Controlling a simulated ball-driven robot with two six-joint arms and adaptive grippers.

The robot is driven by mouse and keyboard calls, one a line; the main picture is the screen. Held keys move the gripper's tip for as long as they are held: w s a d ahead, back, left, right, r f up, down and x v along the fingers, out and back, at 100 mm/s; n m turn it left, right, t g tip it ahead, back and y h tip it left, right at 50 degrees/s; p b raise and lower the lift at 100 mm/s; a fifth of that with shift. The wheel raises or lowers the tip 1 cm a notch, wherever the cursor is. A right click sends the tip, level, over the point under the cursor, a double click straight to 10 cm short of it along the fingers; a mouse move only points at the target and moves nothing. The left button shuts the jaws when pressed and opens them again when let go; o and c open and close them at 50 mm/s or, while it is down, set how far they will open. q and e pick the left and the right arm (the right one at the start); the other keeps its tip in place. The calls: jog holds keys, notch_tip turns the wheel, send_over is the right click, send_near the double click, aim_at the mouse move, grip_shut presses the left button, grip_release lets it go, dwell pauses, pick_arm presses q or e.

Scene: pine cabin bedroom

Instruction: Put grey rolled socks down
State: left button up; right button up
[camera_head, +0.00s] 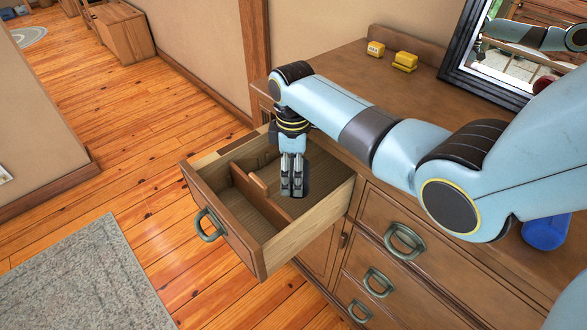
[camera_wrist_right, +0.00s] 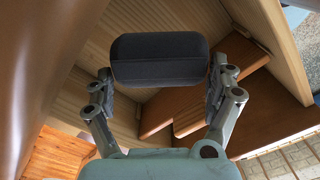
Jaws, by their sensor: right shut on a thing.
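The grey rolled socks (camera_wrist_right: 160,58) show in the right wrist view as a dark rounded bundle between the two fingers of my right gripper (camera_wrist_right: 160,92), which is shut on them. In the head view, my right gripper (camera_head: 292,190) points down inside the open drawer (camera_head: 303,222), in the compartment nearer the dresser. The dark socks (camera_head: 304,175) are mostly hidden behind its fingers there. I cannot tell whether they touch the drawer floor. My left gripper is not in view.
A wooden divider (camera_head: 246,189) splits the drawer, with a short cross piece beside it. On the dresser top (camera_head: 350,65) are yellow blocks (camera_head: 405,61), a framed mirror (camera_head: 480,85) and a blue rolled item (camera_head: 545,232). A grey rug (camera_head: 85,280) lies on the floor.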

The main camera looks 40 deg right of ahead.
jog(key=shift+f, duration=0.1)
jog(key=shift+f, duration=0.3)
jog(key=shift+s+a+f, duration=0.15)
jog(key=shift+f, duration=0.05)
jog(key=o, duration=0.8)
jog(key=shift+o, duration=0.4)
jog(key=shift+s+f, duration=0.1)
jog(key=shift+f, duration=0.05)
jog(key=shift+a, duration=0.1)
jog(key=shift+r, duration=0.45)
notch_tip(320, 180, up, 13)
jog(key=p, duration=0.1)
jog(key=shift+w+d+f, duration=0.2)
jog(key=shift+w, duration=0.1)
